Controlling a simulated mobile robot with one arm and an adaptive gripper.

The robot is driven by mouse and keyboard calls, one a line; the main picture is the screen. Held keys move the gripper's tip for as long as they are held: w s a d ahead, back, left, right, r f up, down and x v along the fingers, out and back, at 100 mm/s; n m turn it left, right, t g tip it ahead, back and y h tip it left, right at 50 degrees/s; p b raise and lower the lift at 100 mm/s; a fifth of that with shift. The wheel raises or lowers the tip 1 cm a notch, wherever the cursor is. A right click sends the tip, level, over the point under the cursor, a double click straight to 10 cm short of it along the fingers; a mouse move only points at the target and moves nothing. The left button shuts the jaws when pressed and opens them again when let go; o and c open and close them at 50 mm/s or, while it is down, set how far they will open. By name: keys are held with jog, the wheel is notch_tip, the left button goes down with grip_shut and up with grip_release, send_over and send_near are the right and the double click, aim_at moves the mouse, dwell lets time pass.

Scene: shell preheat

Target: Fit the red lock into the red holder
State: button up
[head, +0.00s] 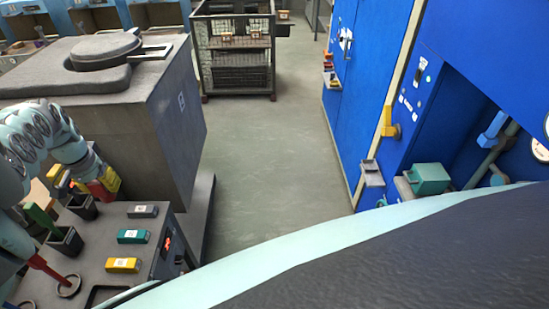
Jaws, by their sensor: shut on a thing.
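My gripper (88,176) is at the left in the head view, above the back of the grey console. It is shut on a red block, which I take as the red lock (98,191), held tilted at its fingertips. A yellow piece (112,180) shows right beside the red one, and I cannot tell whether they touch. Part of the fingers is hidden by my arm. I cannot make out the red holder with certainty. A small red item (329,66) sits in a row on the blue cabinet, too small to identify.
The console (110,212) carries grey (143,211), teal (133,236) and yellow (122,265) labelled blocks. A green handle (42,219) stands in a black cup and a red rod (48,268) is nearby. A large grey machine (150,120) stands behind. The floor (270,150) in the middle is clear.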

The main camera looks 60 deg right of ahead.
jog(key=shift+n, duration=0.6)
jog(key=r+p, duration=0.1)
jog(key=r, duration=0.1)
jog(key=w+r+p, duration=0.1)
jog(key=r, duration=0.1)
jog(key=d+r+p, duration=0.1)
jog(key=shift+w+r+p, duration=0.3)
jog(key=shift+r, duration=0.1)
